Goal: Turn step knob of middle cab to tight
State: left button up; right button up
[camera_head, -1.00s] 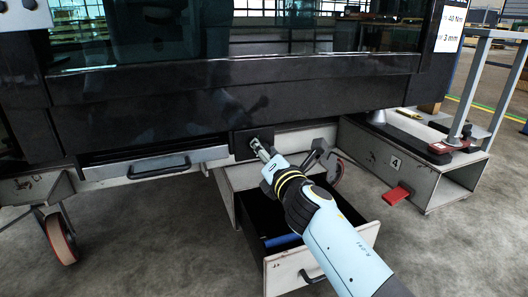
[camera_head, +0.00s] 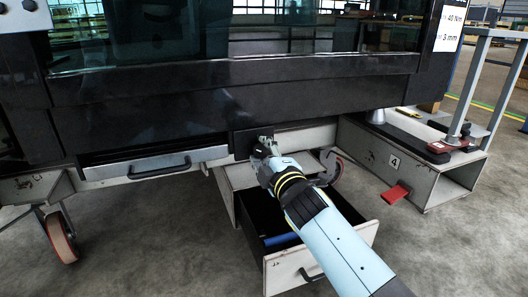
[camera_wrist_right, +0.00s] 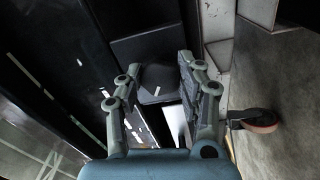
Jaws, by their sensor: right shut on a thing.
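The dark cab (camera_head: 200,112) fills the upper part of the head view. The step knob (camera_wrist_right: 158,82) is a dark rounded piece on a dark plate, between the fingers in the right wrist view. My right gripper (camera_head: 262,149) is at the cab's lower edge and shut on the knob; its fingers also show on both sides of the knob in the right wrist view (camera_wrist_right: 159,76). In the head view the fingers mostly hide the knob, so its turn position cannot be read. My left gripper is not in view.
An open drawer (camera_head: 291,273) with a blue item inside stands under my right forearm. A grey step with a black handle (camera_head: 158,170) is at the left. A box marked 4 (camera_head: 398,165) with a red pedal (camera_head: 396,193) stands at the right. Caster wheels flank the base.

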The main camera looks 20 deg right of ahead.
jog(key=m, duration=0.3)
jog(key=shift+m+p, duration=0.3)
jog(key=shift+m, duration=0.6)
jog(key=m, duration=0.2)
jog(key=shift+m+p, duration=0.3)
jog(key=shift+p, duration=0.05)
jog(key=shift+m+p, duration=0.45)
jog(key=shift+m, duration=0.75)
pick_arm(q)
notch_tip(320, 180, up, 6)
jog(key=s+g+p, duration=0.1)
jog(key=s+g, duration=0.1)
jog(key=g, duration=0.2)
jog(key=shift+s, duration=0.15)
pick_arm(e)
jog(key=shift+a+f+m, duration=0.1)
jog(key=shift+f+m, duration=0.1)
jog(key=shift+m, duration=1)
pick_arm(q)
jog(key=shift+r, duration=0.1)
pick_arm(e)
jog(key=o, duration=1.2)
